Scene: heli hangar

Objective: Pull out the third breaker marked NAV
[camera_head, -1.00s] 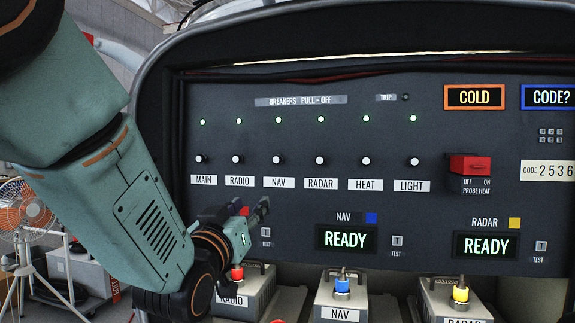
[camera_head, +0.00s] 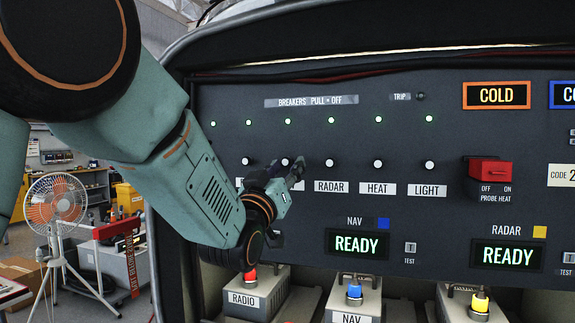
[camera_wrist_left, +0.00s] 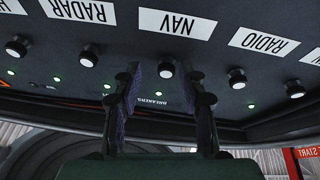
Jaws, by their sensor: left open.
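The NAV breaker is a small white-tipped knob (camera_head: 285,161), third in the row on the dark panel (camera_head: 210,90). In the left wrist view the panel is upside down, with the NAV label (camera_wrist_left: 177,22) and the NAV knob (camera_wrist_left: 166,68) near the middle. My left gripper (camera_head: 296,172) is open and sits in front of the panel at the NAV knob, covering the NAV label in the head view. In the wrist view its fingers (camera_wrist_left: 165,80) stand on either side of the knob; contact is not visible. My right gripper is out of view.
The RADIO knob (camera_head: 245,161) and RADAR knob (camera_head: 330,162) flank it closely. Green lights shine above the row. A red PROBE HEAT switch (camera_head: 490,170) is at right. READY displays (camera_head: 358,244) and boxes with coloured plugs (camera_head: 354,290) are below.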

